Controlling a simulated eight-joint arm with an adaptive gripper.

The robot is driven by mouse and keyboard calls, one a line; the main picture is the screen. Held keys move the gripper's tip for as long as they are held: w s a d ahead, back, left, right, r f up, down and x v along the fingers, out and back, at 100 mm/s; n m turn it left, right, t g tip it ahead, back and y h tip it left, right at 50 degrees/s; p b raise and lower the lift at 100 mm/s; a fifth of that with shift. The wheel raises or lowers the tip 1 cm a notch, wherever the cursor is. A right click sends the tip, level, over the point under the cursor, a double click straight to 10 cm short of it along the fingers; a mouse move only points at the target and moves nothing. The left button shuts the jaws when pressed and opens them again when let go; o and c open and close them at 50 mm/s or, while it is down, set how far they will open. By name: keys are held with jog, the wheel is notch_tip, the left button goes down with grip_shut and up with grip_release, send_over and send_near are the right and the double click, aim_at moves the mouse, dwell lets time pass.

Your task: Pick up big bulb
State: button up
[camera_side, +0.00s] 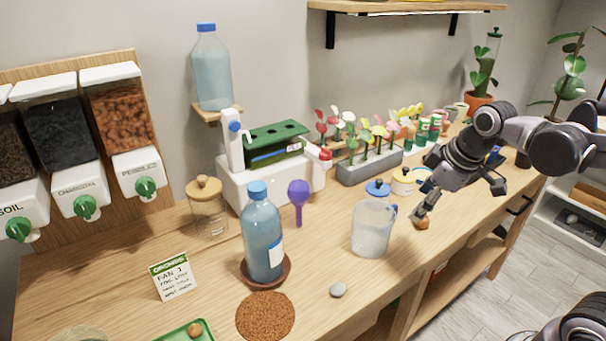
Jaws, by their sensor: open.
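A round orange-brown bulb (422,223) sits on the wooden counter near its front edge, right of the clear measuring jug. My gripper (420,215) points down at this bulb, its fingers at or just over its top. The fingers are open, but they partly cover the bulb, and I cannot tell whether they touch it. Another brownish bulb (195,329) lies on a green tray (170,337) at the bottom left, cut by the picture's edge. From this view I cannot compare the two bulbs' sizes surely.
The clear jug (371,230) stands close left of my gripper, with lidded pots (403,182) behind. A blue bottle (263,240) stands on a brown saucer (285,268). The counter edge is close.

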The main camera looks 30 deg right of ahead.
jog(key=w+d+f+n+g, duration=0.1)
jog(key=w+d+f+n, duration=0.1)
jog(key=d+n, duration=0.1)
jog(key=w+d+f+n+g, duration=0.2)
jog(key=d+n, duration=0.2)
jog(key=w+d+f+n+g, duration=0.1)
jog(key=d+f+n, duration=0.1)
jog(key=d+n, duration=0.1)
jog(key=shift+w+d+f+g+y, duration=0.1)
jog(key=shift+w+d+g+y, duration=0.25)
jog(key=shift+d, duration=0.2)
jog(key=shift+s+f, duration=0.2)
jog(key=shift+f, duration=1.45)
jog(key=shift+s+f, duration=0.15)
jog(key=shift+f, duration=1.45)
jog(key=c, duration=1.2)
